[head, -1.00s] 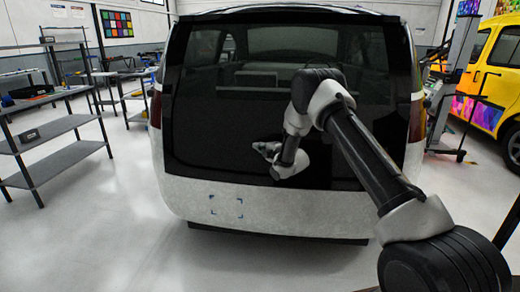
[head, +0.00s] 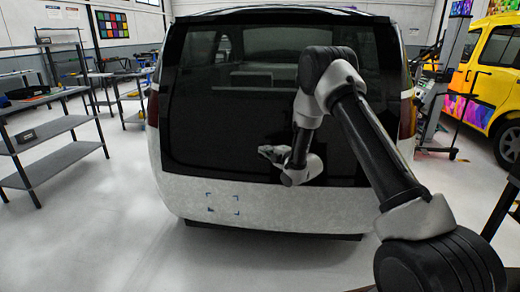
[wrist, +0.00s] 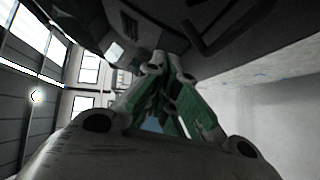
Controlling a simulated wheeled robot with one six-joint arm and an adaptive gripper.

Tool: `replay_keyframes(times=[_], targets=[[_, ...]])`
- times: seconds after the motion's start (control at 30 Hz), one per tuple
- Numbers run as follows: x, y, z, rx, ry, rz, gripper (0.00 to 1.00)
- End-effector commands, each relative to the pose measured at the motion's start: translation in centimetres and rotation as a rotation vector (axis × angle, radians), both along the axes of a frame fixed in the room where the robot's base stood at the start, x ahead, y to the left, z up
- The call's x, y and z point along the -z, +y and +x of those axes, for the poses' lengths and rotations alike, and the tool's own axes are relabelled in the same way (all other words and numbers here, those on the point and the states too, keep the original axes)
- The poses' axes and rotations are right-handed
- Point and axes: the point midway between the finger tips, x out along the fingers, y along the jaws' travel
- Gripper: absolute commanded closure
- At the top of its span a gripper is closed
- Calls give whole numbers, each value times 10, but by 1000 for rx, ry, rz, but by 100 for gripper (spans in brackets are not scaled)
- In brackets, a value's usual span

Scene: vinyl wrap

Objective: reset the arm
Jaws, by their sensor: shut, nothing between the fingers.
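My gripper (head: 270,152) is at the end of my bent arm, in front of the dark rear window of a white van (head: 190,190). It points to the left in the head view. In the wrist view the fingers of my gripper (wrist: 165,65) come together at the tips, with green inner pads, and nothing shows between them. The gap between my gripper and the van's rear cannot be judged.
Blue corner marks (head: 222,204) show on the van's lower panel. A grey shelf rack (head: 58,140) stands at the left. A yellow vehicle (head: 482,75) with a colourful wrap is at the right. Pale floor left of the van is clear.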

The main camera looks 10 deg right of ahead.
Motion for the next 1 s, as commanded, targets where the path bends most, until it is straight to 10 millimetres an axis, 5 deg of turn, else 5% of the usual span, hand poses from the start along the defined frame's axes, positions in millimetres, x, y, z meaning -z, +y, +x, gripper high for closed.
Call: replay_keyframes(times=[0.1,0.23,0.37,0.47,0.57,0.8,1.0], targets=[[4,-3,-5,9,44,41,100],[53,-16,-15,90,302,110,100],[119,-43,-57,256,647,170,100],[131,-68,-99,434,880,223,100],[113,-94,-147,642,1071,287,100],[7,-138,-283,1141,1354,476,100],[-80,-149,-392,1409,1442,628,100]])
